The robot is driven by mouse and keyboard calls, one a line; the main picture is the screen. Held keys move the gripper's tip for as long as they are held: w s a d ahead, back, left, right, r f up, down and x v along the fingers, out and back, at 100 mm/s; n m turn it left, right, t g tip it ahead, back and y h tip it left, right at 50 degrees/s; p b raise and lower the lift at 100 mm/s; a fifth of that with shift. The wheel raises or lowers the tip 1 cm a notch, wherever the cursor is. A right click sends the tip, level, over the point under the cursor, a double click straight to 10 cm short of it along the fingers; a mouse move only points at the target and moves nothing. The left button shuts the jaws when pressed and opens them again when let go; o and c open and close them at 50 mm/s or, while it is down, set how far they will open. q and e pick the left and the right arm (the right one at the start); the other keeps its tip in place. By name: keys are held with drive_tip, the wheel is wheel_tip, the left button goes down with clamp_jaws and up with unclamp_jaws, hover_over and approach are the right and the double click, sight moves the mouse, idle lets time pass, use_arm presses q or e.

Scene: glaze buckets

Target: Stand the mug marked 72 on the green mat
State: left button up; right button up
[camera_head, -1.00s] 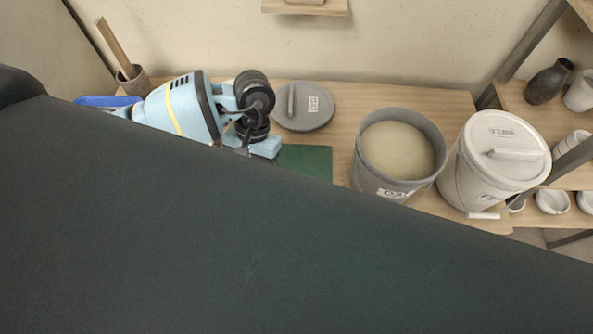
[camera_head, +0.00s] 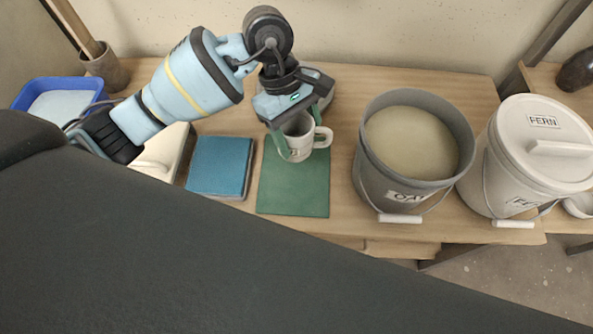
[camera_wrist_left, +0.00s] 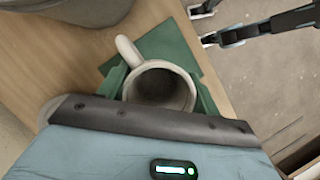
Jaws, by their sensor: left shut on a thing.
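A white mug (camera_head: 297,145) is upright at the back part of the green mat (camera_head: 293,190). In the left wrist view I look down into the same mug (camera_wrist_left: 158,86), with its handle towards the upper left and the green mat (camera_wrist_left: 172,44) behind it. My left gripper (camera_head: 292,135) is shut on the mug, one finger on each side. I cannot tell whether the mug's base touches the mat. A mark shows on the mug's front, too small to read. My right gripper is not in view.
A grey bucket (camera_head: 368,170) of pale glaze and a lidded white bucket (camera_head: 548,165) marked FERN stand right of the mat. A blue tile (camera_head: 220,166) lies left of it. A blue tray (camera_head: 22,98) is at far left. The mat's front is clear.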

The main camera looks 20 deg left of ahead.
use_arm(q)
drive_tip(key=shift+f, duration=4.95)
drive_tip(key=shift+f, duration=0.15)
drive_tip(key=o, duration=1.2)
drive_tip(key=v, duration=1.2)
